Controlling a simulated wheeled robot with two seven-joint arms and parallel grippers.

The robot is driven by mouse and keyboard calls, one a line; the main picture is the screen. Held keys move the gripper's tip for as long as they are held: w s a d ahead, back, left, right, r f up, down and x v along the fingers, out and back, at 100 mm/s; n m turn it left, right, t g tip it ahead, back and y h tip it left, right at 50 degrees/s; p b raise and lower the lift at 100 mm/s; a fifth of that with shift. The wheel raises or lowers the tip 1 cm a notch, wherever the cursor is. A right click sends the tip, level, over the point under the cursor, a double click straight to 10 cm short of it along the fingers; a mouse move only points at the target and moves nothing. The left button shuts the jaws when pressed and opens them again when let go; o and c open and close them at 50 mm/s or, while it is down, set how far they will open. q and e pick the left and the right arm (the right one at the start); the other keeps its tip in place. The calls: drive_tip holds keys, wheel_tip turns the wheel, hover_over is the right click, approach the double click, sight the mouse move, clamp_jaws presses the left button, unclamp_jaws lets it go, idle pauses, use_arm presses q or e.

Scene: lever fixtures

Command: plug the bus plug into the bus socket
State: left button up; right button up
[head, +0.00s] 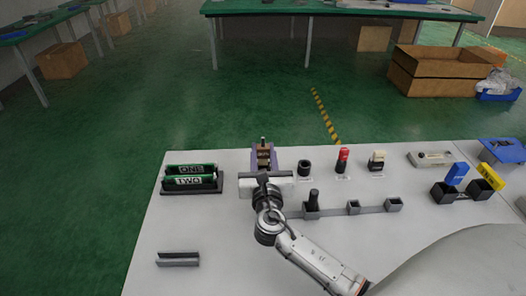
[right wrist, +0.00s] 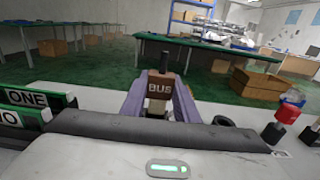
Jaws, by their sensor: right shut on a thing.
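The bus plug (right wrist: 158,85) is a brown block marked BUS, with a dark pin on top. It sits between the purple fingers of my right gripper (right wrist: 160,102), which is shut on it. In the head view the right gripper (head: 264,158) holds the brown block (head: 263,152) near the table's far edge, pin up. Its underside is hidden, so I cannot tell whether it touches anything below. No socket labelled BUS can be made out; part of the pale fixture (head: 284,180) behind my wrist is covered. My left gripper is not in view.
Left stands a rack (head: 192,190) with green ONE and TWO pieces. Right of the gripper are a black ring (head: 304,167), a red knob (head: 343,160) and a grey rail (head: 375,209) with square cups. A grey channel piece (head: 178,259) lies front left. The table front is mostly clear.

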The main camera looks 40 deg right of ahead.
idle(0.5)
drive_tip(key=shift+f, duration=0.55)
drive_tip(key=o, duration=1.1)
drive_tip(key=shift+s+a+f, duration=0.2)
drive_tip(key=shift+s+a, duration=0.1)
drive_tip(key=shift+s, duration=0.15)
drive_tip(key=b+v, duration=0.1)
drive_tip(key=v, duration=0.7)
drive_tip(key=shift+s+a+r, duration=0.15)
drive_tip(key=shift+s, duration=0.05)
drive_tip(key=shift+s+a+r, duration=0.15)
drive_tip(key=shift+s+a, duration=0.05)
drive_tip(key=shift+s, duration=0.15)
drive_tip(key=shift+c, duration=0.2)
